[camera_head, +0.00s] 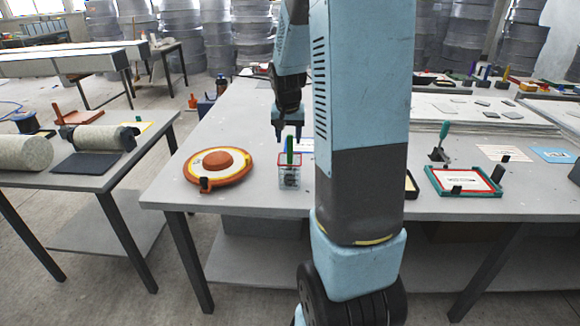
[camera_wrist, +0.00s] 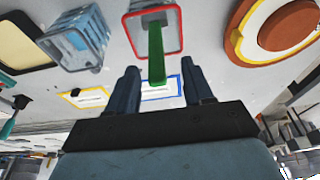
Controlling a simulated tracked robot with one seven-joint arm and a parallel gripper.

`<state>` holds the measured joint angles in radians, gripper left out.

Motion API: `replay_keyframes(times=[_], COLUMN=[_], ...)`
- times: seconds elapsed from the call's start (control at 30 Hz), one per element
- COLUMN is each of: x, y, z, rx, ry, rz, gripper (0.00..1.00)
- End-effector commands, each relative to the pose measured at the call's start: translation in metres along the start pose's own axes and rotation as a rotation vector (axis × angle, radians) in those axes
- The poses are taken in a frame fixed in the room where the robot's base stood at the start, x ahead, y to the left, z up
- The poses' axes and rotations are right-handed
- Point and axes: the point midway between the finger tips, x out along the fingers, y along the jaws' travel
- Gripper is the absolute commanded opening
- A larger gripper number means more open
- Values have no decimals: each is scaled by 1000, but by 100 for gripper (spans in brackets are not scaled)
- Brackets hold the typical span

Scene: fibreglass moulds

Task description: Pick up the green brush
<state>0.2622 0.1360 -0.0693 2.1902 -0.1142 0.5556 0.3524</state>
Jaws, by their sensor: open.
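The green brush (camera_head: 290,151) stands roughly upright in a clear container with a red rim (camera_head: 289,172), at the front of the main table. In the wrist view, the brush's green handle (camera_wrist: 156,52) sticks out of the red-rimmed container (camera_wrist: 172,18) and points toward the gap between my fingers. My gripper (camera_head: 289,136) is over the container, with its fingers pointing down. In the wrist view, my gripper (camera_wrist: 159,69) is open, with one finger to each side of the handle's end and a gap on both sides. The brush's lower end is not clear inside the container.
An orange round mould (camera_head: 219,165) lies left of the container. A bluish clear container (camera_wrist: 78,40) stands near it in the wrist view. A green-and-red frame (camera_head: 464,181) lies on the right. My arm hides part of the table.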

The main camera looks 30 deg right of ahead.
Motion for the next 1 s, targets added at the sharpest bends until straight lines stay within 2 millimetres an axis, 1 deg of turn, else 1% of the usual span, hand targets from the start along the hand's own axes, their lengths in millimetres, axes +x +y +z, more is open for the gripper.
replay_keyframes(times=[0.2, 0.3, 0.43, 0.67, 1.0], x=[31, 40, 46, 46, 46], y=[4, 4, 4, 4, 4], z=[2, 1, 1, 1, 1], rx=[0, 0, 1, 1, 1], ry=[-3, -2, -2, -1, -1], rz=[2, 1, 1, 1, 1], gripper=[51, 51, 51, 50, 18])
